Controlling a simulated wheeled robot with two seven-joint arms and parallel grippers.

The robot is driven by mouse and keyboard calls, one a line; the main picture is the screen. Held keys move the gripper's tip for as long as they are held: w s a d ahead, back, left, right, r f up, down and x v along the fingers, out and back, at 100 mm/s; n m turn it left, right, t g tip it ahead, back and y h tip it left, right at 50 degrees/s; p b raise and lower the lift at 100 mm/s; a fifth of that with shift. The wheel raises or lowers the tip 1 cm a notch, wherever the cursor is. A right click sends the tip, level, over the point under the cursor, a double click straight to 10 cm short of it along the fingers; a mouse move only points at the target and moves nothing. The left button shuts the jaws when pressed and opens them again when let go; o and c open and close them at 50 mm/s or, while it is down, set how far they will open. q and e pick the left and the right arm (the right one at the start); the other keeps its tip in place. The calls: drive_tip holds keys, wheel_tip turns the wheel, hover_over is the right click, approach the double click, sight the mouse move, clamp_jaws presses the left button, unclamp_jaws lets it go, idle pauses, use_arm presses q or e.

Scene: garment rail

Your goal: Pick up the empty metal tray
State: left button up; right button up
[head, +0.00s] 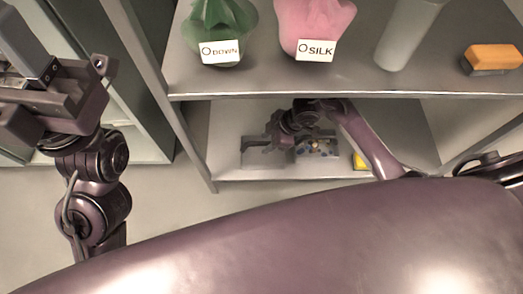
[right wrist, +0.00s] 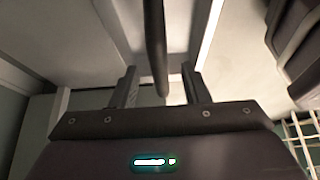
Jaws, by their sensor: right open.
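The empty grey metal tray (head: 253,160) lies on the lower shelf, left of a second tray (head: 318,158) that holds small blue and yellow items. My right gripper (head: 258,145) reaches into the lower shelf at the empty tray and partly hides it. In the right wrist view, its two fingers (right wrist: 160,88) stand apart. A dark bar (right wrist: 154,45) shows between them; I cannot tell whether it is part of the tray. I cannot tell whether the fingers touch the tray. My left gripper (head: 28,70) is at the upper left, away from the shelves; its jaw gap is unclear.
The upper shelf (head: 300,86) is close above my right arm. It bears a green bag (head: 222,25), a pink bag (head: 315,22), a pale cylinder (head: 408,35) and an orange-topped block (head: 492,57). A yellow object (head: 360,161) lies right of the trays.

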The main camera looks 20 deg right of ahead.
sight(260, 155)
drive_tip(key=b+x, duration=0.2)
drive_tip(key=x, duration=0.2)
drive_tip(key=shift+a+f, duration=0.1)
drive_tip(key=shift+a, duration=0.15)
drive_tip(key=shift+w, duration=0.1)
clamp_jaws()
